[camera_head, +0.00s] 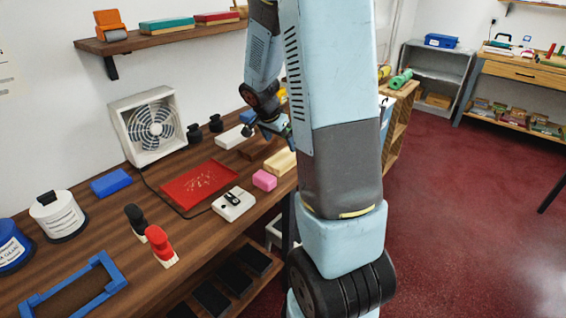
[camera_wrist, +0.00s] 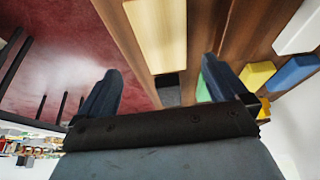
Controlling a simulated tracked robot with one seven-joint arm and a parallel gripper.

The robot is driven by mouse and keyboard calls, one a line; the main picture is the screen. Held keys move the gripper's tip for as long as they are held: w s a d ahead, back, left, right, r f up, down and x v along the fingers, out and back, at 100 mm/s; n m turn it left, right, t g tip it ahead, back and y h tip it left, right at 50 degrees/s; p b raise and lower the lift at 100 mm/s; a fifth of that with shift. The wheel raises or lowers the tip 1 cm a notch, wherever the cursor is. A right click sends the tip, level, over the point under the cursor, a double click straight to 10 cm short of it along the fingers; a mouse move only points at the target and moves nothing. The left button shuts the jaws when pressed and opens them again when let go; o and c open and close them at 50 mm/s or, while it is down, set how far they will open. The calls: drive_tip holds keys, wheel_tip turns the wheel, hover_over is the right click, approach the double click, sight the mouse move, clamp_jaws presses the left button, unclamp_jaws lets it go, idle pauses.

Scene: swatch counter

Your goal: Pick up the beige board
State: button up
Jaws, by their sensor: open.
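The beige board (camera_head: 280,162) is a pale flat block on the wooden counter, near its front edge beside my arm. In the wrist view the beige board (camera_wrist: 158,35) lies beyond and roughly between my fingertips, apart from them. My gripper (camera_wrist: 162,72) is open and empty, with one dark finger on each side. In the head view my gripper (camera_head: 276,131) is over the far part of the counter, beyond the board and partly hidden by my arm.
On the counter (camera_head: 85,237) are a pink block (camera_head: 264,180), a white block (camera_head: 230,137), a red tray (camera_head: 198,185), a white device (camera_head: 233,204) and a fan (camera_head: 147,128). Yellow (camera_wrist: 257,75) and blue (camera_wrist: 293,73) blocks lie near one finger. Red floor (camera_head: 455,225) is open at right.

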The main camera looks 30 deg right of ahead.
sight(285, 157)
drive_tip(key=shift+a+x, duration=0.15)
drive_tip(key=shift+x, duration=2.1)
drive_tip(key=shift+a+x, duration=0.1)
drive_tip(key=shift+x, duration=2.15)
drive_tip(key=shift+f, duration=0.1)
drive_tip(key=c, duration=1)
